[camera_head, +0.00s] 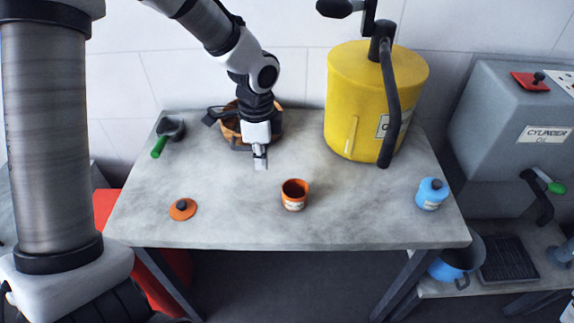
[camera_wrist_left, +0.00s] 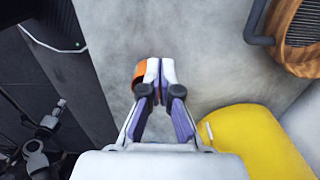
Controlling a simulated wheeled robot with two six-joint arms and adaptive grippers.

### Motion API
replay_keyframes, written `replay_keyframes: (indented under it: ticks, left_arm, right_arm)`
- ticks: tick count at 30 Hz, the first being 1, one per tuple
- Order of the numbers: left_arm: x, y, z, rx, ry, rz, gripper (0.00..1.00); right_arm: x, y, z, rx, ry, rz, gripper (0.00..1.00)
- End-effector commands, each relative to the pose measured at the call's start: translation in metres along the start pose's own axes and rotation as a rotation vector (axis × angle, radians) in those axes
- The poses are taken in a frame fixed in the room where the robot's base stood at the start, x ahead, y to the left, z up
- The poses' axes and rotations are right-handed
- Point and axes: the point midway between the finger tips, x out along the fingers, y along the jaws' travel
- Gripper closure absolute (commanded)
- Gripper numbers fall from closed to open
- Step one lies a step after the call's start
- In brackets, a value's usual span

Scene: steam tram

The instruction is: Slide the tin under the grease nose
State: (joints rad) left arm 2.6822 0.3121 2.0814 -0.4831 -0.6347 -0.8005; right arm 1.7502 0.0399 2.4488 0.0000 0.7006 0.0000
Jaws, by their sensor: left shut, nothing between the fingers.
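The orange tin (camera_head: 294,194) stands upright and open on the grey table, with a pale label and dark contents. The yellow grease drum (camera_head: 345,95) stands at the back right of the table. Its black bent nose (camera_head: 390,110) runs down the drum's front, its lower end near the tabletop. The tin is left of and nearer than this end, apart from it. My left gripper (camera_head: 261,163) is shut and empty, pointing down behind and left of the tin. In the left wrist view my fingertips (camera_wrist_left: 154,72) partly hide the orange tin (camera_wrist_left: 139,76); contact cannot be told.
An orange lid (camera_head: 182,209) with a dark knob lies front left. A green-handled scoop (camera_head: 168,135) lies back left. A wooden tub (camera_head: 230,127) is behind my gripper. A blue can (camera_head: 431,194) stands at the right edge. Tabletop between tin and nose is clear.

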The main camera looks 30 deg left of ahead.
Motion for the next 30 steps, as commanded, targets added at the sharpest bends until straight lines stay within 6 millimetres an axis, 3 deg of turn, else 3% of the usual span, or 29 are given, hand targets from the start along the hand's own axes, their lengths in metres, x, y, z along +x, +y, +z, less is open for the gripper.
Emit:
replay_keyframes:
  ticks: [14, 21, 30]
  left_arm:
    - [0.097, 0.001, 0.000, 0.001, -0.003, 0.007, 1.00]
    - [0.095, 0.000, -0.033, 0.001, -0.003, 0.002, 1.00]
    - [0.096, 0.001, -0.041, 0.000, 0.000, 0.003, 1.00]
  right_arm:
    - [0.016, 0.000, 0.001, 0.000, -0.002, 0.000, 0.60]
    - [0.003, 0.000, 0.001, 0.000, -0.002, 0.000, 0.60]
    - [0.003, 0.000, 0.001, 0.000, -0.002, 0.000, 0.60]
